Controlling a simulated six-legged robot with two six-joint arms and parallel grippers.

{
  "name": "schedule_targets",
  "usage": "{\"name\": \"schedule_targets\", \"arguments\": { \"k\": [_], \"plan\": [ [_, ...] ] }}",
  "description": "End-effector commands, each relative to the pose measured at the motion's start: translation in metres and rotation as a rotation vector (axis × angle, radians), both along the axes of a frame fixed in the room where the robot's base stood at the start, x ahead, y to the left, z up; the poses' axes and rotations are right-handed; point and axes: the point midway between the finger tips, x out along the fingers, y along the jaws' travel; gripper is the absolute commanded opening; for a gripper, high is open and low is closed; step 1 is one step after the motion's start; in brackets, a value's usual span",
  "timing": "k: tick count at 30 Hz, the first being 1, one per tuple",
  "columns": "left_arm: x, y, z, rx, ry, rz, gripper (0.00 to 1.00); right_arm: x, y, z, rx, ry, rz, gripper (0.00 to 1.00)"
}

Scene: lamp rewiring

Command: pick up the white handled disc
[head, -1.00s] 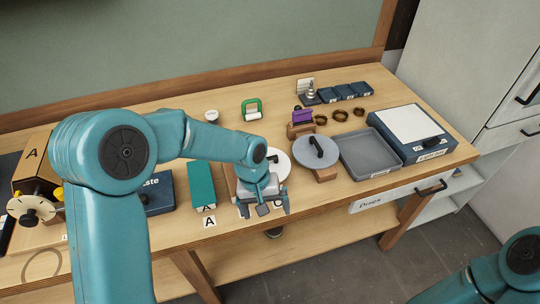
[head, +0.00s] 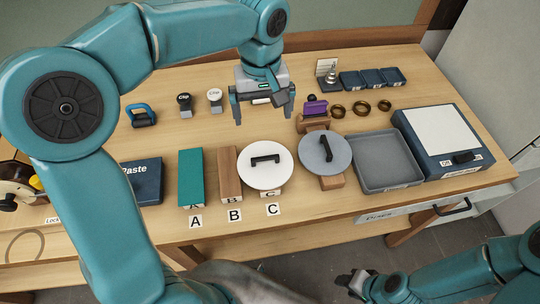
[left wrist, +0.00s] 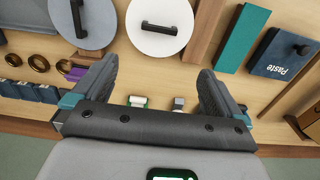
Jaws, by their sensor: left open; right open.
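The white handled disc (head: 266,175) is a round white plate with a black bar handle on top. It rests on a support marked C near the front of the bench, and its handle faces up. It also shows at the top of the left wrist view (left wrist: 160,35). My left gripper (head: 262,113) is open and empty, above the bench and behind the disc, apart from it. Its two fingers (left wrist: 158,78) show spread in the left wrist view. My right gripper (head: 354,284) is open and low at the front, away from the disc.
A grey handled disc (head: 338,152) stands close on the right, beside a grey tray (head: 383,183). Brown block B (head: 230,180) and teal block A (head: 191,170) stand left. A purple piece (head: 315,108) and dark rings (head: 361,108) lie behind.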

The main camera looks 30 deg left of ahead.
Motion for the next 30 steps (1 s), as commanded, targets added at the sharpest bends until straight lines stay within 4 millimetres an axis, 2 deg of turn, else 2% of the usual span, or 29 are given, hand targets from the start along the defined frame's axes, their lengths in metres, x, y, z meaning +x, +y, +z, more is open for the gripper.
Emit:
{"name": "schedule_targets", "arguments": {
  "k": [2, 12, 15, 22, 27, 30],
  "plan": [
    [-0.004, 0.001, -0.009, 0.003, 0.005, 0.002, 1.0, 0.0, 0.0, 0.0, 0.0, 0.0, -0.001, 0.43],
    [-0.011, 0.0, -0.086, 0.002, 0.008, -0.001, 1.0, 0.0, 0.0, 0.004, 0.0, 0.0, 0.0, 0.43],
    [-0.009, -0.001, -0.1, 0.002, 0.005, 0.0, 1.0, 0.0, 0.0, 0.005, 0.0, 0.0, 0.0, 0.43],
    [-0.008, -0.003, -0.118, 0.002, 0.006, -0.001, 1.0, 0.0, 0.0, 0.01, 0.0, 0.0, 0.0, 0.43],
    [-0.009, -0.007, -0.147, 0.002, 0.006, -0.001, 1.0, 0.0, 0.0, 0.018, 0.0, 0.0, 0.0, 0.43],
    [-0.008, -0.007, -0.158, 0.0, 0.004, 0.0, 1.0, 0.0, 0.0, 0.019, 0.0, 0.0, 0.0, 0.43]
  ]
}}
